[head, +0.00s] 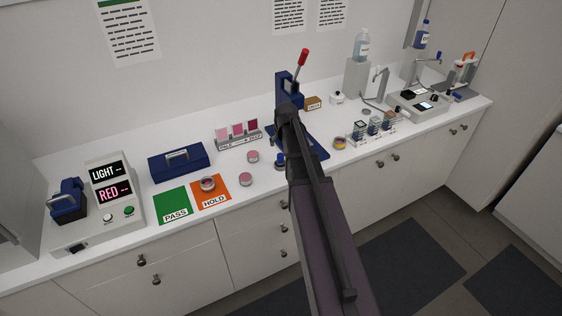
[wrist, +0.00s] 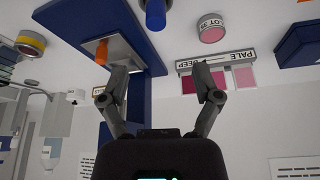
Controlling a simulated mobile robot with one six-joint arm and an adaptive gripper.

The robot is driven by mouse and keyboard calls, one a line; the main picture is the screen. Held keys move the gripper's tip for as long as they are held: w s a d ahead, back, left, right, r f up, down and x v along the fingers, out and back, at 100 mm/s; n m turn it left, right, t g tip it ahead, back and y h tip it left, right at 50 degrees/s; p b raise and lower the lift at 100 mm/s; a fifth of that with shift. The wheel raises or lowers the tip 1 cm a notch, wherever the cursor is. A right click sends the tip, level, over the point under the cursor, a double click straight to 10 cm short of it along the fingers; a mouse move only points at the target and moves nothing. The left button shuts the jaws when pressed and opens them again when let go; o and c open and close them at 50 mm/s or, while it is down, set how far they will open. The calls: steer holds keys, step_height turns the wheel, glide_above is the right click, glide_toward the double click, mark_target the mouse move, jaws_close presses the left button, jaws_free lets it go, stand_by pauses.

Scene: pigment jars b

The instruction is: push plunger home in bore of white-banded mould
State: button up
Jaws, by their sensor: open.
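My gripper is open and empty in the wrist view (wrist: 163,78), its two fingers spread wide with no object between them. In the head view my own arm hides it. A dark blue cylindrical piece (wrist: 155,14) stands at the top edge of the wrist view, partly cut off. It also shows in the head view (head: 280,160), partly behind my arm. A small orange piece (wrist: 102,50) sits on the metal plate of the blue press (wrist: 150,57), beyond the left finger. I cannot make out a white band, a bore or which piece is the plunger.
The press, with its red-knobbed lever (head: 303,57), stands behind my arm. A swatch stand (head: 240,143), pink jars (head: 252,157), a yellow-banded jar (head: 339,142) and a bottle rack (head: 372,130) are nearby. PASS (head: 173,205) and HOLD (head: 211,192) mats lie left.

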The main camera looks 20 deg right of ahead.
mark_target(281, 155)
steer(key=shift+b+x, duration=3.9)
steer(key=shift+x, duration=0.35)
steer(key=shift+w+d+f, duration=0.1)
steer(key=shift+f, duration=0.05)
steer(key=b+x, duration=0.3)
steer(key=shift+s+d, duration=0.15)
steer(key=shift+s, duration=0.05)
steer(key=shift+b+x, duration=0.95)
steer(key=shift+x, duration=0.05)
steer(key=shift+w, duration=0.1)
jaws_close()
